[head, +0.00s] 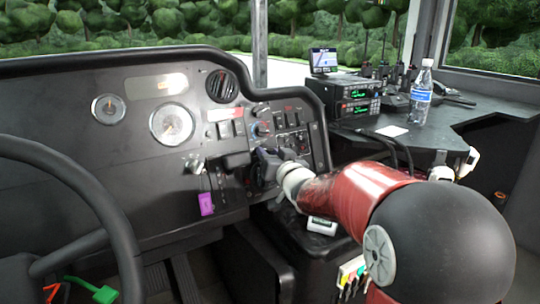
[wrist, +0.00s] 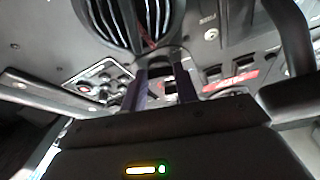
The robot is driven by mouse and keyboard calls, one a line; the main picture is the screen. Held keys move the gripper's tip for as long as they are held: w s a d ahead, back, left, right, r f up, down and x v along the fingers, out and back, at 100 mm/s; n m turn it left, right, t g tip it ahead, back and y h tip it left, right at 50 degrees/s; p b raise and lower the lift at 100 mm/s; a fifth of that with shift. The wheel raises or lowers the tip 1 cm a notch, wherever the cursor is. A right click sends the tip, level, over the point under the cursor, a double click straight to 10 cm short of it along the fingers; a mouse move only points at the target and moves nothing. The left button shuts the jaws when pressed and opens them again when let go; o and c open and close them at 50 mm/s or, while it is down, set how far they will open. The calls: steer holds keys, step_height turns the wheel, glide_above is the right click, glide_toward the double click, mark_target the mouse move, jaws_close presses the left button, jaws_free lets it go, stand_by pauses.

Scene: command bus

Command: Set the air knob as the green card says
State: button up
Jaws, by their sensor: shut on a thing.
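My gripper (head: 266,160) is at the lower right part of the dashboard panel, and its fingers touch or nearly touch the panel. In the wrist view my gripper (wrist: 163,88) has its two dark fingers a little apart, shut on a small dark thing between them, apparently a knob. The gripper hides most of it, and I cannot read its setting or confirm it is the air knob. A blue-marked knob (head: 263,129) shows just above the gripper. Small coloured cards (head: 351,271), green among them, stand in a holder below my arm; their writing is unreadable.
The steering wheel (head: 75,185) fills the left. A purple tag (head: 206,203) hangs left of my gripper. A green tag (head: 103,294) lies at the bottom left. A water bottle (head: 421,92), a radio (head: 356,103) and a white card (head: 392,131) are on the right-hand shelf.

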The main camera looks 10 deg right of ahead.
steer(key=shift+f, duration=0.1)
steer(key=o, duration=1)
steer(key=v, duration=0.8)
steer(key=s+f+g+h, duration=0.1)
steer(key=s+f+g, duration=0.2)
steer(key=s, duration=0.7)
steer(key=s+f+g+h+p, duration=0.1)
steer(key=s+f+g, duration=0.2)
steer(key=s, duration=0.6)
steer(key=s+a+f+g+h, duration=0.1)
steer(key=s+f+g, duration=0.3)
steer(key=s, duration=0.6)
steer(key=shift+s+a+g+h+p, duration=0.1)
steer(key=shift+s+g+h+p, duration=0.1)
steer(key=shift+g, duration=0.35)
steer(key=shift+s+a+g+h+p, duration=0.1)
steer(key=shift+g+h+p, duration=0.1)
steer(key=shift+g, duration=0.35)
